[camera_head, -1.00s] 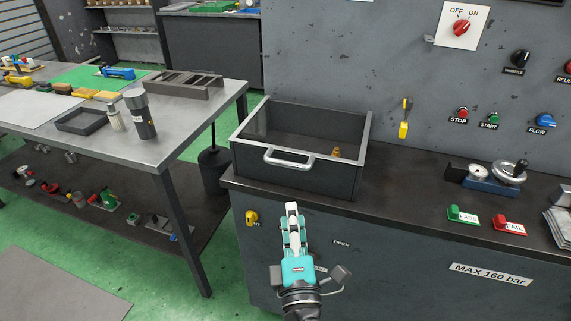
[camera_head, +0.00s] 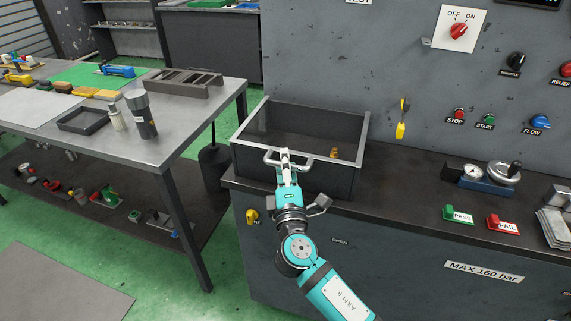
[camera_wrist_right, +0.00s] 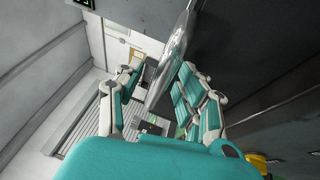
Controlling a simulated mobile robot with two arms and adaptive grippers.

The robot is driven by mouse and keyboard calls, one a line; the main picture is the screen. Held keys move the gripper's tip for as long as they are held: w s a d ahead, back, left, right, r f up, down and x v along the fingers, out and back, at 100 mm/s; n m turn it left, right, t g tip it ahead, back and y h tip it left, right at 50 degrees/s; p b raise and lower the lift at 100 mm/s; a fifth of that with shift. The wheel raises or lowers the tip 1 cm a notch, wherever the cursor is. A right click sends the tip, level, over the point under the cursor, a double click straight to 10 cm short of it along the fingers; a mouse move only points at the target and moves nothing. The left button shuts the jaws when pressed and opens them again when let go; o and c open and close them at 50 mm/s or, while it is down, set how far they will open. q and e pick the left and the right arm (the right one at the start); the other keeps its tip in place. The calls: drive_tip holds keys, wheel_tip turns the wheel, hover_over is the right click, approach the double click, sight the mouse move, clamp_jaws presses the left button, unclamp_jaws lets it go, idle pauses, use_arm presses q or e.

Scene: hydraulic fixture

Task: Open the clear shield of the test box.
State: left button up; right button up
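The test box (camera_head: 345,180) sits on the dark bench, its clear shield (camera_head: 345,158) down over it. A pale handle (camera_head: 268,159) is on the shield's front edge. In the right wrist view the handle (camera_wrist_right: 172,60) runs between the two fingers of the right gripper (camera_wrist_right: 155,95), nearer the right-hand finger. The fingers are apart, with a gap on the left-hand side; I cannot tell whether either touches the handle. A small brass part (camera_head: 334,153) is inside the box. My left gripper is not in view.
A grey control panel (camera_head: 360,60) with knobs and buttons stands behind the bench. PASS (camera_head: 457,214) and FAIL (camera_head: 507,224) blocks lie further right. A metal worktable (camera_head: 190,120) stands to the left.

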clamp_jaws()
drive_tip(key=shift+r, duration=0.1)
idle(0.4)
